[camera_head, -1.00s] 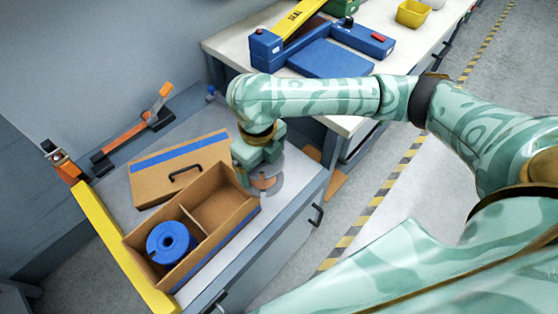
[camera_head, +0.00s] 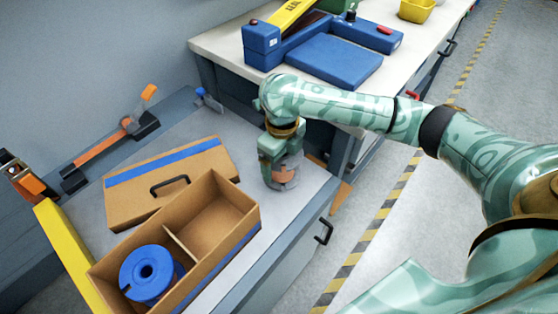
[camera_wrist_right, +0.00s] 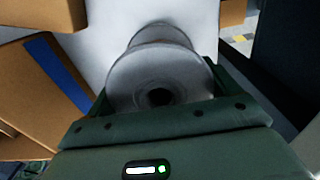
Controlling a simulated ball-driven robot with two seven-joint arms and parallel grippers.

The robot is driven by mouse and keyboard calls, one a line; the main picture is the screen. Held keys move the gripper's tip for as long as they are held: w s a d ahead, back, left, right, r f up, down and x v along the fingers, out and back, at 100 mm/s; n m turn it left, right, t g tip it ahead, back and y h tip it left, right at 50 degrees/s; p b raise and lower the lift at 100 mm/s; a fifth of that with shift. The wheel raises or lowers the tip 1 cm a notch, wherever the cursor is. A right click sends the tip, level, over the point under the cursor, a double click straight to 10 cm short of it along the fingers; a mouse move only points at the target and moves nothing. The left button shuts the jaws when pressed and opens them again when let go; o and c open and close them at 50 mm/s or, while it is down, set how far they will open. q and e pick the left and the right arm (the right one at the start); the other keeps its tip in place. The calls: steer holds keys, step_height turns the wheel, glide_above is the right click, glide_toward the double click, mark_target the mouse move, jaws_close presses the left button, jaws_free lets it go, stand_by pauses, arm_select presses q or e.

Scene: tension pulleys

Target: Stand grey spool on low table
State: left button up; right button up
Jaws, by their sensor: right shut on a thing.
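The grey spool (camera_head: 284,182) is in my right gripper (camera_head: 282,163), near the right edge of the low table (camera_head: 246,138). An orange-brown patch shows at its middle. In the right wrist view, the grey spool (camera_wrist_right: 128,84) sits between the fingers, with its round flange and dark centre hole facing the camera. My right gripper (camera_wrist_right: 160,95) is shut on it. In the head view the spool looks upright, low over the table top; I cannot tell whether it touches. My left gripper is not in view.
A cardboard box (camera_head: 217,254) with two compartments stands left of the spool; one holds a blue spool (camera_head: 146,271), the other is empty. Its lid (camera_head: 142,198) lies behind. A yellow bar (camera_head: 66,252) runs along the left. A higher bench (camera_head: 222,44) stands behind.

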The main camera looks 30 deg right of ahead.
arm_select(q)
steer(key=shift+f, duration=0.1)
arm_select(e)
steer(key=o, duration=1.3)
steer(key=shift+f, duration=0.15)
arm_select(q)
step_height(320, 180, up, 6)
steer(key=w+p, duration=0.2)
steer(key=p, duration=0.5)
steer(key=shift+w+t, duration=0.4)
arm_select(e)
step_height(320, 180, up, 12)
steer(key=shift+r, duration=0.2)
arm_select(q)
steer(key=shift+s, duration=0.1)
arm_select(e)
steer(key=shift+s+f, duration=0.1)
steer(key=shift+f, duration=0.05)
